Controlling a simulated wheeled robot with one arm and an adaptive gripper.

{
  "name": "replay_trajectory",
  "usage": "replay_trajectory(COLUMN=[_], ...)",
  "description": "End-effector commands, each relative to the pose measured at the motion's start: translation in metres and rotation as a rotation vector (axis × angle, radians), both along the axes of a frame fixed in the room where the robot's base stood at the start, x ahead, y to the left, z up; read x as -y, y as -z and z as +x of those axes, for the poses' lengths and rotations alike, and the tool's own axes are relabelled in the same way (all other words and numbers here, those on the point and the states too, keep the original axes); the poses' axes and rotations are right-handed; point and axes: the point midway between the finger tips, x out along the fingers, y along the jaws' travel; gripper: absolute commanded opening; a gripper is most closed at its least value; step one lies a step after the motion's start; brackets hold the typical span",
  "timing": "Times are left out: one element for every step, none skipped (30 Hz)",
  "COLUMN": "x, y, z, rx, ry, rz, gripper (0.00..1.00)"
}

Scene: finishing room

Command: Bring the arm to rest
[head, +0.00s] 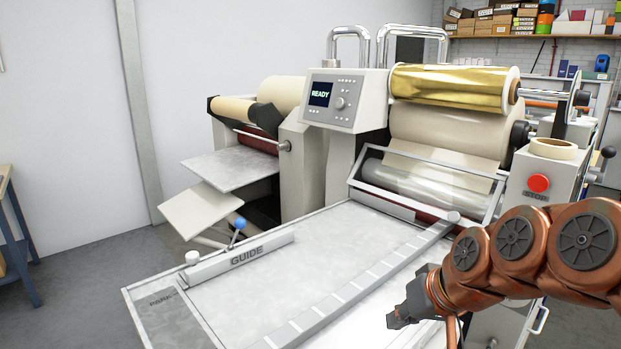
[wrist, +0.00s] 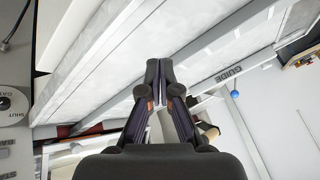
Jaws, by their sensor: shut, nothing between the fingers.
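My gripper (head: 398,318) is at the lower right of the head view, at the end of my copper-coloured arm, in front of the machine's feed table (head: 300,235). In the wrist view my gripper (wrist: 160,66) is shut, its dark fingertips together with nothing between them. The pale table surface (wrist: 120,50) lies beyond the fingers. I cannot tell the exact height of the fingertips above it.
The laminating machine stands behind the table, with a READY screen (head: 320,93), a gold foil roll (head: 450,85) and a red button (head: 539,183). A guide bar (head: 240,260) with a blue-knobbed lever (head: 239,224) lies on the table's left.

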Motion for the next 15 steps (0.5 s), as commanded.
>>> replay_trajectory(x=[-0.004, -0.005, -0.005, -0.004, -0.003, 0.000, 0.003, 0.006, 0.010, 0.014, 0.017, 0.021, 0.023, 0.025, 0.029], y=[0.008, 0.015, 0.025, 0.032, 0.038, 0.045, 0.050, 0.055, 0.059, 0.062, 0.065, 0.068, 0.070, 0.072, 0.073], z=[-0.024, -0.038, -0.058, -0.072, -0.086, -0.106, -0.121, -0.134, -0.152, -0.164, -0.175, -0.188, -0.197, -0.206, -0.215], rx=[-0.063, -0.102, -0.159, -0.200, -0.237, -0.292, -0.331, -0.368, -0.414, -0.448, -0.477, -0.513, -0.538, -0.562, -0.586], ry=[-0.020, -0.026, -0.035, -0.039, -0.040, -0.040, -0.040, -0.038, -0.032, -0.029, -0.023, -0.014, -0.010, -0.005, 0.001], rz=[-0.039, -0.061, -0.090, -0.113, -0.134, -0.164, -0.185, -0.205, -0.231, -0.248, -0.265, -0.284, -0.296, -0.306, -0.319], gripper=[0.00, 0.00, 0.00, 0.00, 0.00, 0.00, 0.00, 0.00, 0.00, 0.00, 0.00, 0.00, 0.00, 0.00, 0.00])
